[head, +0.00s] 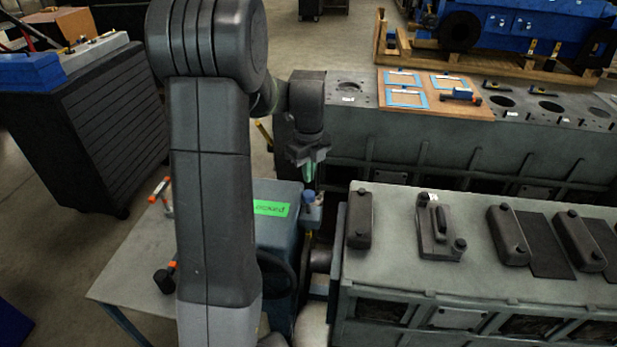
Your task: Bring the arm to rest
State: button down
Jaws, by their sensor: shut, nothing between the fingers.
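My arm rises through the left-middle of the head view, bends at the top and reaches away to the right. My gripper (309,172) hangs fingers-down at its end, shut and empty. It is above a small grey and blue fitting (311,208) at the left end of the near engine block. The narrow space between the fingertips and the fitting is too small to judge for contact. My upper arm hides part of the floor and of the table behind it.
The near engine block (480,283) carries several dark covers. A far block (440,150) bears a wooden board (435,104) with blue frames. A blue-grey box with a green label (270,208) stands beside my arm. A grey table (135,255) and black cabinet (95,130) are left.

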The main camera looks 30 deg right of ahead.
jog(key=shift+r+p, duration=0.9)
jog(key=shift+r, duration=1)
